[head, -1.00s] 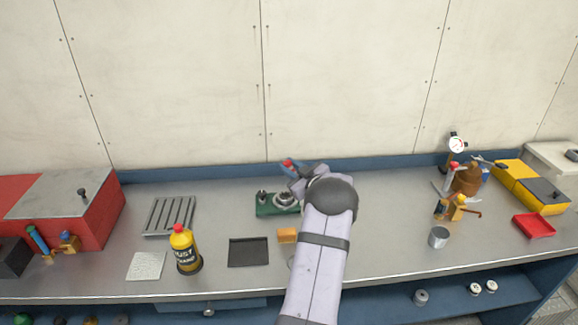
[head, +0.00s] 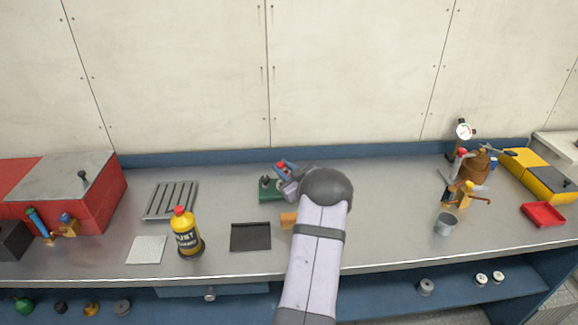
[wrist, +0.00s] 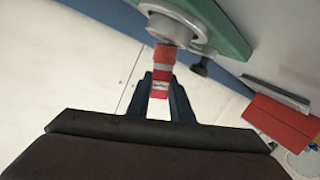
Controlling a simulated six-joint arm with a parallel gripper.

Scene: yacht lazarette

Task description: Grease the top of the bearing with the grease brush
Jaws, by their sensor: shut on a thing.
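My gripper (head: 285,172) is shut on the grease brush (wrist: 163,59), with its two dark fingers (wrist: 160,88) on either side of the red and white part. The brush's reddish-brown end points at the bearing (wrist: 178,27), a grey metal ring in a green housing (wrist: 232,30). In the wrist view the brush end overlaps the ring's edge; I cannot tell whether they touch. In the head view the green housing (head: 266,196) shows left of my gripper, which hides the bearing.
A yellow bottle (head: 187,233) and slotted rack (head: 170,200) stand left. A metal cup (head: 445,224) and red tray (head: 543,215) are right.

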